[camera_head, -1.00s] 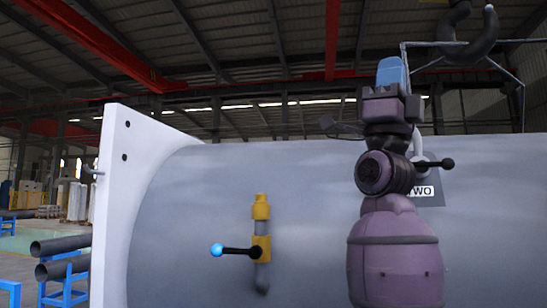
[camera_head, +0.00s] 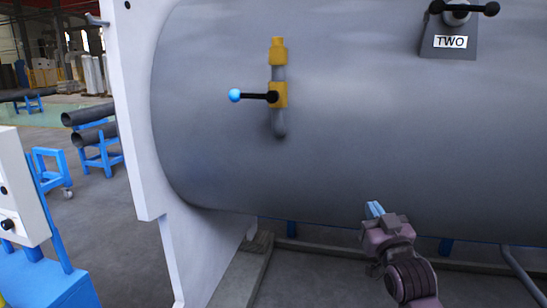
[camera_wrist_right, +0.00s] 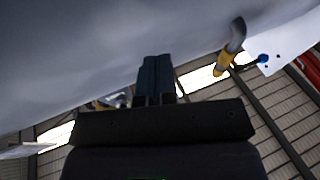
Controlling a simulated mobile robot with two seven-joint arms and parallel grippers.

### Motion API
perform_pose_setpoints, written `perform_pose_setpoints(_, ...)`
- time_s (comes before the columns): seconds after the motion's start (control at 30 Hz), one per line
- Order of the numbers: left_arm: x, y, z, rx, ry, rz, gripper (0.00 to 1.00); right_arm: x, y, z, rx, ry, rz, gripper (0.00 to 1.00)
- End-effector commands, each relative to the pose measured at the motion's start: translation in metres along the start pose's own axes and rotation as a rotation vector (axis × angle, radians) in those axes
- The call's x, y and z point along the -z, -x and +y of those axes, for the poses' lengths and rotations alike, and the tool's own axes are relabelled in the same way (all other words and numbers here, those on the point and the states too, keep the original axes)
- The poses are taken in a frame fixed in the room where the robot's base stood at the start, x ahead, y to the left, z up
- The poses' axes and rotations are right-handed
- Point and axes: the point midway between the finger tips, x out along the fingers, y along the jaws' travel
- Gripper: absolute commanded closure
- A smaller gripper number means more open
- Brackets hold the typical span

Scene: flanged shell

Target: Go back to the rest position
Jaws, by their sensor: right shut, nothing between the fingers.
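My right gripper (camera_head: 375,210) is low in the head view, in front of the lower part of the big grey shell (camera_head: 340,130). Its light blue fingers are together and hold nothing. In the right wrist view the dark fingers (camera_wrist_right: 155,78) are also closed, with the grey shell (camera_wrist_right: 100,50) above them. My left gripper is in neither view.
The shell carries a yellow valve (camera_head: 278,95) with a blue-tipped lever, and a black handle (camera_head: 463,9) above a plate labelled TWO. A white flange (camera_head: 135,110) stands at the shell's left end. A control box (camera_head: 20,190) and pipes on blue stands (camera_head: 95,135) are at the left.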

Motion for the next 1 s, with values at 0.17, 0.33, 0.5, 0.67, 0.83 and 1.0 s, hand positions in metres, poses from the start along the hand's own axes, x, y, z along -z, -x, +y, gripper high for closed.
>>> perform_pose_setpoints(0.17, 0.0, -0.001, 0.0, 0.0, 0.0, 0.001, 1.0, -0.086, 0.067, 0.0, -0.006, 0.028, -0.191, 1.0)
perform_pose_setpoints(0.33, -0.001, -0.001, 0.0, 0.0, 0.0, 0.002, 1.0, -0.15, 0.139, -0.002, -0.009, 0.037, -0.345, 1.0)
perform_pose_setpoints(0.5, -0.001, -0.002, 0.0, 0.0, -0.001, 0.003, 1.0, -0.204, 0.219, -0.005, -0.013, 0.025, -0.503, 1.0)
perform_pose_setpoints(0.67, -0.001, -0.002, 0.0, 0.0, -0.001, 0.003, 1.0, -0.244, 0.3, -0.006, -0.026, 0.01, -0.654, 1.0)
perform_pose_setpoints(0.83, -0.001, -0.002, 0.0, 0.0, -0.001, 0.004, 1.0, -0.266, 0.367, -0.003, -0.048, 0.001, -0.771, 1.0)
perform_pose_setpoints(1.0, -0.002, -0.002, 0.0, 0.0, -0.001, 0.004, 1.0, -0.274, 0.397, -0.002, -0.06, -0.004, -0.823, 1.0)
